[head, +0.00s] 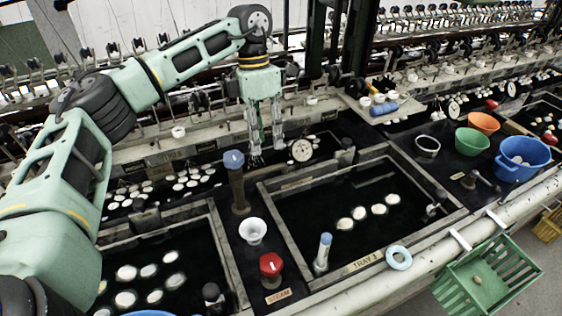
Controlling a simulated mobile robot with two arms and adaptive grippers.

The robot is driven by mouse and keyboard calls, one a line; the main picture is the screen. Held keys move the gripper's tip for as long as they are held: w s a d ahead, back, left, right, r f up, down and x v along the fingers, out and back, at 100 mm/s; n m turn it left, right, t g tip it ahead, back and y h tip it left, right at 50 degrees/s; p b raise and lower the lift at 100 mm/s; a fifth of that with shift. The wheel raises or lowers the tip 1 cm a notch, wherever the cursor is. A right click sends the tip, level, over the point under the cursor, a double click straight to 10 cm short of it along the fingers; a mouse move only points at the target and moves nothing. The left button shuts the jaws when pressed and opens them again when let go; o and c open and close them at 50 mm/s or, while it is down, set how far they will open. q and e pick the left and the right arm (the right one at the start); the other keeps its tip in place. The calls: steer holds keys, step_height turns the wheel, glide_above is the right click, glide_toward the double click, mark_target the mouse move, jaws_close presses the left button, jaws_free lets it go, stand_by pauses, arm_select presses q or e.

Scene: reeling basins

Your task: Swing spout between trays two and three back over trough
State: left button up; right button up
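A dark post with a blue knob (235,178) stands on the divider between the left tray (219,235) and the tray labelled Tray 3 (447,217). I take it as the spout; I cannot make out clearly which way its outlet points. The dark trough (125,192) runs behind the trays, with white cocoons in it. My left gripper (266,148) hangs fingers down at the trough, behind and right of the blue knob. Its two fingers are apart with a gap between them, and I see nothing held. My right gripper is out of view.
A white cup (253,231) and a red valve knob (270,265) sit on the same divider. A blue-topped handle (323,250) stands at Tray 3's front left corner. A blue ring (398,258) lies on the front edge. Orange, green and blue (520,160) containers stand right.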

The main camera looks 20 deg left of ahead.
mark_target(265, 168)
arm_select(q)
steer(key=x, duration=0.3)
steer(key=s+p+x, duration=0.1)
steer(key=x, duration=0.1)
steer(key=shift+f, duration=0.8)
jaws_close()
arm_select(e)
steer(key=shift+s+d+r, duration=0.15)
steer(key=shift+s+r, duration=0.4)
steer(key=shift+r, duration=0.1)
